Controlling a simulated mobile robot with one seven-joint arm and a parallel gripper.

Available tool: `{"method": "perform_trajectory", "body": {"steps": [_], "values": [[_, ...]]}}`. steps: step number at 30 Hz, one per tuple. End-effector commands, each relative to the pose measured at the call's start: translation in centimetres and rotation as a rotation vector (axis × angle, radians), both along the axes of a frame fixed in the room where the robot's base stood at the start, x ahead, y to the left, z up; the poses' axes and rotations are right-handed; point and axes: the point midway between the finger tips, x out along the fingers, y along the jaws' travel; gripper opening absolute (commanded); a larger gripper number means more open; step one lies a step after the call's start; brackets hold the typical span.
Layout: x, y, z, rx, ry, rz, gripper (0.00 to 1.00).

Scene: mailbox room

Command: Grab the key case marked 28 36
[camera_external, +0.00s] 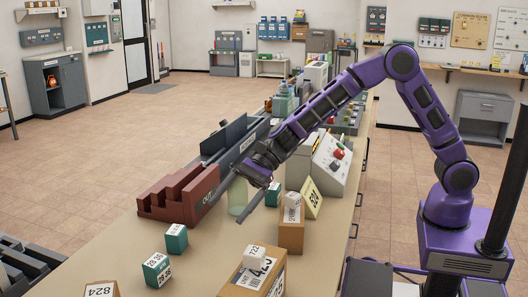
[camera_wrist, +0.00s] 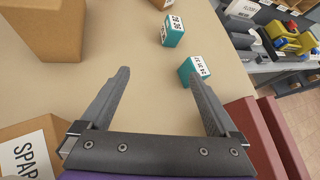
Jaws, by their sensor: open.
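The teal key case (camera_external: 157,270) with a white label that seems to read 28 36 stands on the table's near part in the external view. In the wrist view it appears to be the farther teal case (camera_wrist: 174,32). A second teal case (camera_external: 176,238) stands behind it, closer to the red rack; it shows nearer my jaws in the wrist view (camera_wrist: 194,70), its label too small to read surely. My gripper (camera_wrist: 160,77) is open and empty above the table, with both cases beyond its fingertips. In the external view my gripper (camera_external: 254,177) hangs right of the red rack.
The dark red rack (camera_external: 180,199) stands left of my gripper. Cardboard boxes (camera_external: 258,280) stand on the right, one (camera_wrist: 60,28) showing left in the wrist view. Bare tabletop lies between.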

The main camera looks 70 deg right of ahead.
Motion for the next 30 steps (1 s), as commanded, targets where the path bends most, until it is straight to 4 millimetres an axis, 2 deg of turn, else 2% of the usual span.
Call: {"method": "perform_trajectory", "body": {"steps": [3,9,14,24,30], "values": [[1.6,1.0,0.3,0.148,0.079,-0.105,0.96],[2.7,1.9,0.9,0.259,0.141,-0.180,0.96],[3.7,3.8,0.1,0.265,0.146,-0.182,0.96],[6.8,9.8,-2.7,0.265,0.146,-0.180,0.96],[7.9,11.5,-3.5,0.263,0.144,-0.183,0.96]]}}
